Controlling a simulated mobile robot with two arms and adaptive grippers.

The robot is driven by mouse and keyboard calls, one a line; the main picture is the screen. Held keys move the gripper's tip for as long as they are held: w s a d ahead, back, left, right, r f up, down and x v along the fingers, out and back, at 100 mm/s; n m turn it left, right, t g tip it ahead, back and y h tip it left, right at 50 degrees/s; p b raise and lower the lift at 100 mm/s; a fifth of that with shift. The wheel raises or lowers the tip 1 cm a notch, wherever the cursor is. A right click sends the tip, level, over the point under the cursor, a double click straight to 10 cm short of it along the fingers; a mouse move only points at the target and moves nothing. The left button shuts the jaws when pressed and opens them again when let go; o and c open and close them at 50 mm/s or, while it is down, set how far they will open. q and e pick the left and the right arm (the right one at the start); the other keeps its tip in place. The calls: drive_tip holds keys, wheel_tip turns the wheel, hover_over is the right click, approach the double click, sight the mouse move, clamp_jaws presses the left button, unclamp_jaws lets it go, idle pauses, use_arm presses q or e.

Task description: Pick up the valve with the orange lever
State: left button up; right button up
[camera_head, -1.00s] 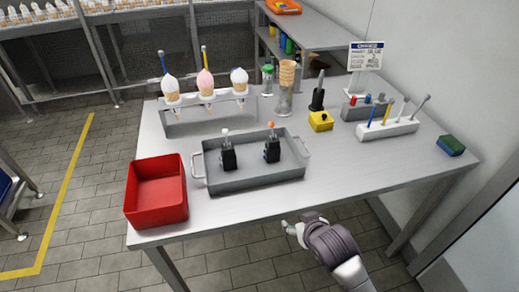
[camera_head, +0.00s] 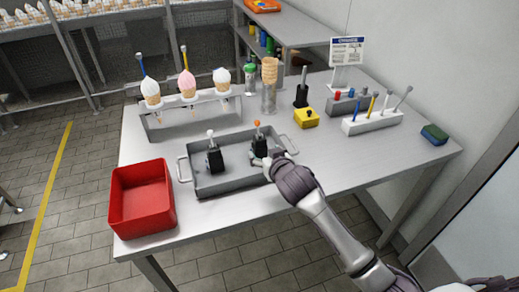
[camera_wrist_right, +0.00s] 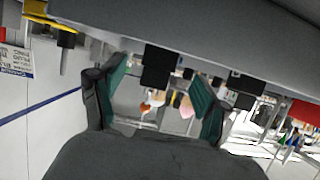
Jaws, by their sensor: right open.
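The valve with the orange lever (camera_head: 259,145) stands upright in the right part of the grey metal tray (camera_head: 232,183); it has a black body and an orange tip. A similar black valve with a white tip (camera_head: 214,158) stands left of it. My right gripper (camera_head: 264,161) is at the tray's front right, close to the orange-lever valve and partly covering its lower part. In the right wrist view, which is upside down, the gripper (camera_wrist_right: 155,100) is open, its green pads apart, with a black valve body (camera_wrist_right: 158,66) showing between and beyond them. Contact cannot be told. My left gripper is not in view.
A red bin (camera_head: 141,198) stands left of the tray. Behind is a rack (camera_head: 190,118) with several ice cream cones. A yellow box (camera_head: 306,117) and a white tool holder (camera_head: 372,122) stand to the right. The table's front right is clear.

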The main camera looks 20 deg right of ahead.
sight(261, 146)
drive_tip(key=shift+r+x, duration=0.2)
drive_tip(key=shift+x, duration=1.35)
drive_tip(key=shift+r+x, duration=0.2)
drive_tip(key=shift+x, duration=1.35)
drive_tip(key=shift+w, duration=0.15)
drive_tip(key=shift+c, duration=0.3)
drive_tip(key=shift+r, duration=0.1)
drive_tip(key=c, duration=1.3)
drive_tip(key=shift+o, duration=0.2)
